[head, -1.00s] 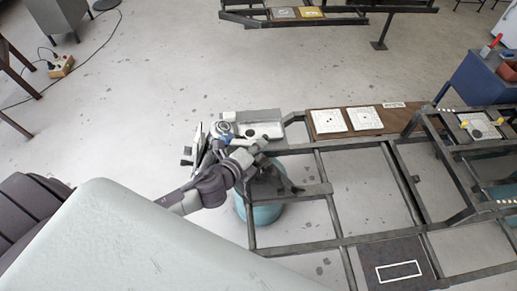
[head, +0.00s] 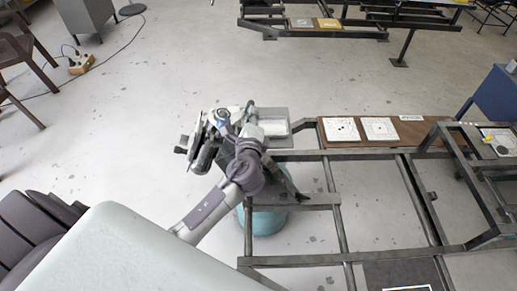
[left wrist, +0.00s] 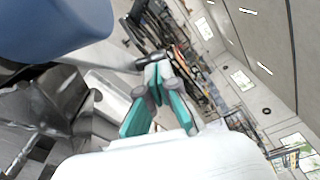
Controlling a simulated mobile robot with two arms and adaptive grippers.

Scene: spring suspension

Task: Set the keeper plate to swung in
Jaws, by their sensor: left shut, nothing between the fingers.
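My left gripper (left wrist: 158,74) has its green-and-grey fingers shut, with nothing between the tips, in the left wrist view. In the head view my left arm comes in from the lower left, and its wrist hangs over the near-left end of the dark metal frame (head: 340,208). A grey metal tray-like part (head: 277,123) sits just right of the wrist, partly hidden by it. A dark bracket (head: 296,188) sticks out below. I cannot tell which part is the keeper plate; my arm may hide it. My right gripper does not show.
A teal drum (head: 268,222) stands under the frame. White squares (head: 380,129) lie on a brown board right of the tray. A second frame stands at the back, and a power strip (head: 82,65) lies on the floor at left.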

